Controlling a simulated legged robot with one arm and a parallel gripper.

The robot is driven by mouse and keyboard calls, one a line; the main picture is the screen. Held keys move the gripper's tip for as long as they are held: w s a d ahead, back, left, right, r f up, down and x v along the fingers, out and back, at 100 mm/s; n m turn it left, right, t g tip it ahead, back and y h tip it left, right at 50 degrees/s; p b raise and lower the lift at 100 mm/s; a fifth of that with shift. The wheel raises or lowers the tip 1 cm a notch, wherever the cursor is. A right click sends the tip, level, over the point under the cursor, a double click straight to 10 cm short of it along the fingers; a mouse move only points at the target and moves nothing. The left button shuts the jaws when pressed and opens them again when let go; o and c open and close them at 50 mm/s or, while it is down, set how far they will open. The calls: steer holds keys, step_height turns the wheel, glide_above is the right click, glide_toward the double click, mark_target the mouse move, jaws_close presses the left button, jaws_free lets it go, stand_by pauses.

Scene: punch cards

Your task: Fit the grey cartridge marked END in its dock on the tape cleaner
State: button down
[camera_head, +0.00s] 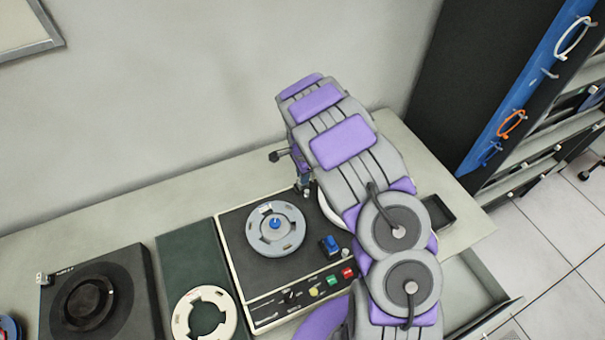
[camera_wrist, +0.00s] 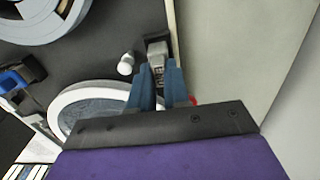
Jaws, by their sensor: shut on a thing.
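The tape cleaner (camera_head: 262,298) is the dark deck in the middle of the table, with a grey reel (camera_head: 276,228) on its left spindle. My gripper (camera_wrist: 159,72) has its two blue fingers shut on a small grey cartridge (camera_wrist: 157,50) in the wrist view. The cartridge is at the deck's edge, beside a white post (camera_wrist: 126,63). A dark part lies just past its far end; I cannot tell whether it is seated there. No END mark is readable. In the head view my gripper (camera_head: 305,184) is at the deck's back edge, and the cartridge is hard to make out.
A second reel (camera_wrist: 92,105) is partly hidden by my gripper. A blue block (camera_head: 329,245) and coloured buttons (camera_head: 331,280) are on the deck. A green mat with a white ring (camera_head: 204,316) and a black turntable unit (camera_head: 98,300) stand left. A wall rises behind the table (camera_head: 130,221).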

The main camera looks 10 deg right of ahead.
steer(key=shift+f, duration=0.15)
steer(key=c, duration=1)
jaws_free()
steer(key=shift+c, duration=1)
steer(key=shift+r, duration=0.2)
steer(key=shift+r+p, duration=0.9)
steer(key=shift+r, duration=3)
